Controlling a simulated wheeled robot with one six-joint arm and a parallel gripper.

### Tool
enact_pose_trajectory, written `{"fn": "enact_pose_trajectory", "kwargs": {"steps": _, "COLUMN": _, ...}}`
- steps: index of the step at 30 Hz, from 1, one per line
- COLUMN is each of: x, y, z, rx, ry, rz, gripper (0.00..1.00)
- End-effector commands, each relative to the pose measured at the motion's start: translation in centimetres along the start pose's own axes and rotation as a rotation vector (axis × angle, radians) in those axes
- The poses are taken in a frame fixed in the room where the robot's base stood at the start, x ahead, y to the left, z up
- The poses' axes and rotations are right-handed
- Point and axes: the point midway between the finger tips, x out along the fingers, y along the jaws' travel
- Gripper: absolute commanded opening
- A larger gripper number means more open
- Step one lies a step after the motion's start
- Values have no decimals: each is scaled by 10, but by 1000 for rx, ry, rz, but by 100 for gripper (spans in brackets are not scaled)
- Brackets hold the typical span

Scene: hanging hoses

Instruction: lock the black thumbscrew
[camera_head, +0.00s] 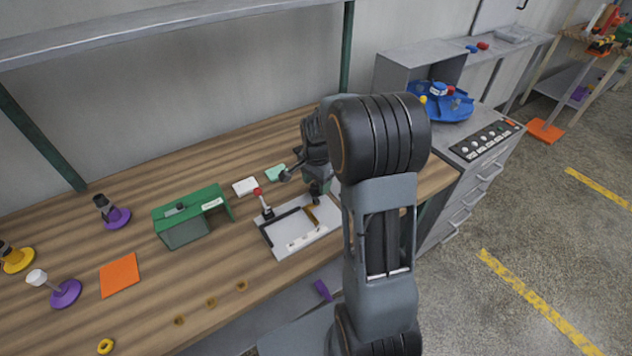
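A white fixture plate (300,228) lies on the wooden workbench, with a black bar along its left side and a brass-coloured strip near its right side. A red-knobbed lever (259,192) stands on a black base at its back left corner. A small black upright part (315,194) shows at its back right, just below my gripper; it may be the black thumbscrew or a fingertip, and I cannot tell which. My gripper (314,178) hangs over that back right corner. Its fingers are small, dark and partly hidden by my arm, so their opening and any contact are unclear.
A green stand (190,213) is left of the plate. White (245,187) and mint (275,173) blocks lie behind it. Purple-based (116,217) and yellow-based posts and an orange sheet (119,275) are farther left. A grey cabinet (470,170) with a blue fixture stands right.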

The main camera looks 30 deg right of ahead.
Motion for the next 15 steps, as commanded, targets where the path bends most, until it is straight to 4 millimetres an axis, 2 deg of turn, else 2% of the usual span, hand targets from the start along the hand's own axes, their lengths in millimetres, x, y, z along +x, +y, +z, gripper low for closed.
{"fn": "enact_pose_trajectory", "kwargs": {"steps": 9, "x": -3, "y": 0, "z": 0, "rx": -1, "ry": 0, "rz": 0, "gripper": 57}}
{"fn": "enact_pose_trajectory", "kwargs": {"steps": 11, "x": -8, "y": 0, "z": 0, "rx": -2, "ry": 0, "rz": -1, "gripper": 57}}
{"fn": "enact_pose_trajectory", "kwargs": {"steps": 15, "x": -31, "y": -1, "z": 0, "rx": -1, "ry": 3, "rz": -4, "gripper": 57}}
